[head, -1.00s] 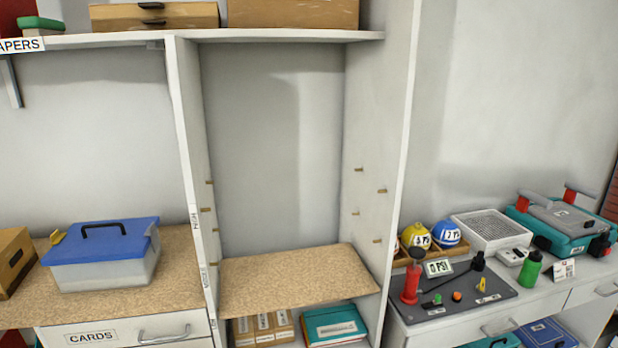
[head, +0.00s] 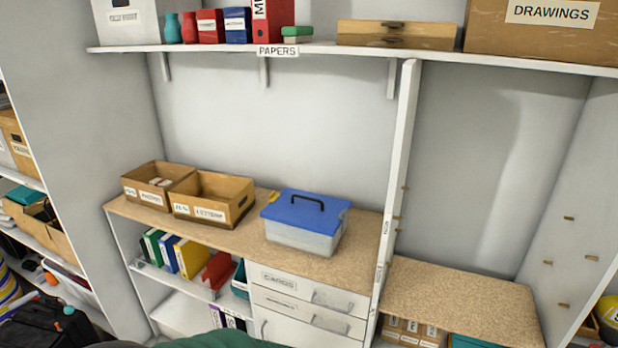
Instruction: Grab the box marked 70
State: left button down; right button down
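No box clearly reads 70 from here. Two open cardboard boxes stand side by side on the wooden counter: a left one (head: 145,195) with small pale things in it, and a right one (head: 225,213) that looks empty. Both have white labels on the front, too small to read surely. A clear box with a blue lid and black handle (head: 305,222) stands to their right on the counter. Neither of my grippers is in view.
The upper shelf (head: 340,53) holds a flat wooden case (head: 395,35) and a cardboard box marked DRAWINGS (head: 545,28). Drawers (head: 305,300) and colored binders (head: 190,258) are under the counter (head: 345,268). A lower, bare wooden shelf (head: 460,295) is at right.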

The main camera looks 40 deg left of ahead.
aim_at(214, 198)
jog(key=u, duration=1.75)
jog(key=i+j, duration=0.2)
jog(key=i+j+u, duration=0.15)
jog(key=i, duration=0.3)
